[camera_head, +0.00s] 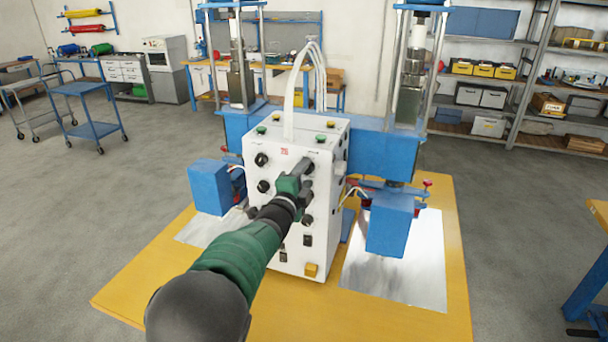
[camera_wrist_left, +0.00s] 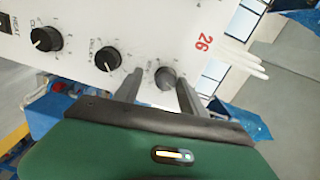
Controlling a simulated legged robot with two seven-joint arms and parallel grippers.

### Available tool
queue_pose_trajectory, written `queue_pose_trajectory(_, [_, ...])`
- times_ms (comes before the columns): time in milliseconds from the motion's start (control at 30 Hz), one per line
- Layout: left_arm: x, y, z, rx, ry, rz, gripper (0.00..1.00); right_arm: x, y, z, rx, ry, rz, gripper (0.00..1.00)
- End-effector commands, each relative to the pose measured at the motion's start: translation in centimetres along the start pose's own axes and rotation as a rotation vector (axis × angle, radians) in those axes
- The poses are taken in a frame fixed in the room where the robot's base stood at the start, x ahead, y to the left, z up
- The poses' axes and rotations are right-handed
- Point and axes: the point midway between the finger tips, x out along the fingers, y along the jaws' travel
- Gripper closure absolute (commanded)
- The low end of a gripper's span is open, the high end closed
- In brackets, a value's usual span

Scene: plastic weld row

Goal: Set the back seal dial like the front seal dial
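A white control box (camera_head: 265,225) carries dark round dials on its front face. Two dials, an upper (camera_head: 261,159) and a lower (camera_head: 264,186), show in its left column; the right column is partly hidden by my left gripper (camera_head: 303,180). In the left wrist view, the gripper (camera_wrist_left: 160,92) is open, its fingers on either side of a grey dial (camera_wrist_left: 166,77); I cannot tell whether they touch it. Two black dials with white marks, one near (camera_wrist_left: 107,60) and one farther (camera_wrist_left: 46,38), sit beside it. Their labels are too blurred to tell which are the seal dials. My right gripper is out of view.
Coloured buttons (camera_head: 325,138) and white hoses (camera_head: 291,95) are on top of the box. Blue machine housings (camera_head: 387,222) flank it on a yellow table (camera_head: 145,285) with metal plates (camera_head: 420,270). The floor at left is mostly clear.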

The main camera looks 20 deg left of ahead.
Motion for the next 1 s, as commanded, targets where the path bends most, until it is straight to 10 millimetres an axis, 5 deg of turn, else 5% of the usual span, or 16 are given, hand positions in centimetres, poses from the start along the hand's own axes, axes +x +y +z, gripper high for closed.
queue_pose_trajectory(367, [-1.0, -0.5, 0.1, -0.001, -0.001, -0.011, 0.49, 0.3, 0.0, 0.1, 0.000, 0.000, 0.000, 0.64])
queue_pose_trajectory(800, [-12.8, -0.1, 0.0, -0.005, 0.001, -0.010, 0.49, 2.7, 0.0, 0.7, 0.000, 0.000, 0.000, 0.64])
queue_pose_trajectory(1000, [-16.1, 0.0, 0.0, -0.002, 0.000, -0.006, 0.49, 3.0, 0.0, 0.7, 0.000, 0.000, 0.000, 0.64])
